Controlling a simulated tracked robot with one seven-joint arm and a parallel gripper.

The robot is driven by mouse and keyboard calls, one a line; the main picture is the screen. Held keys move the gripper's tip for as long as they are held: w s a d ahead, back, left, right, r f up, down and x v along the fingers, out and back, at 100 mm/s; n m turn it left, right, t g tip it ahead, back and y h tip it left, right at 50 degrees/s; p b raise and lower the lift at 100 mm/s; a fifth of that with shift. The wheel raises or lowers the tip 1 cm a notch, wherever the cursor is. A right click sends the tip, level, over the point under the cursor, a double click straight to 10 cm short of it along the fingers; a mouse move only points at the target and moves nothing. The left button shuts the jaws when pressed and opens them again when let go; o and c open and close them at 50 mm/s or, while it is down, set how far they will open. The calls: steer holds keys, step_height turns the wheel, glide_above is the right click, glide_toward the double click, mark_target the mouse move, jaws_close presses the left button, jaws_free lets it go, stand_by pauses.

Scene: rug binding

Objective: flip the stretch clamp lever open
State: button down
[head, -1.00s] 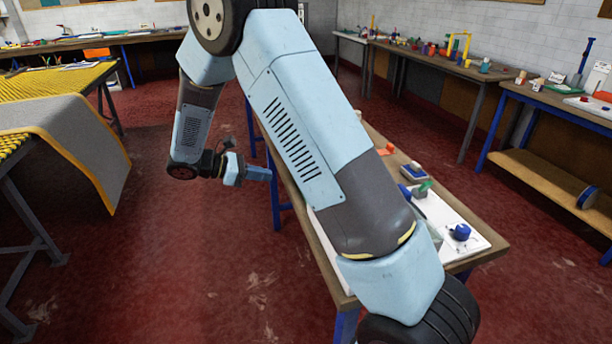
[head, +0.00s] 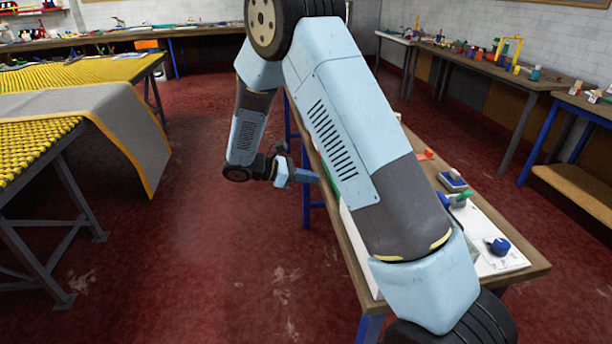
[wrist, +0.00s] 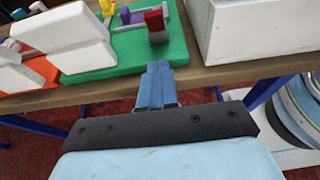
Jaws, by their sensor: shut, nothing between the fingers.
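In the wrist view a green base (wrist: 108,60) lies near the bench edge. On it stand yellow and purple parts (wrist: 128,17) and an upright dark red piece (wrist: 155,25), which looks like the end of the clamp lever. My gripper (wrist: 155,78) is shut and empty, its fingers pointing at the red piece from just in front of the bench edge. Whether the fingertips touch the green base or red piece I cannot tell. In the head view my gripper (head: 308,177) is beside the bench's left edge; my arm hides most of the clamp.
The wooden bench (head: 535,270) carries a white board (head: 505,263) with a blue knob (head: 498,245). Red floor left of the bench is clear.

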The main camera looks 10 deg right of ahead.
steer(key=d, duration=0.7)
steer(key=shift+d+f, duration=0.25)
steer(key=shift+f, duration=0.05)
steer(key=shift+d+r, duration=0.25)
steer(key=shift+d, duration=0.25)
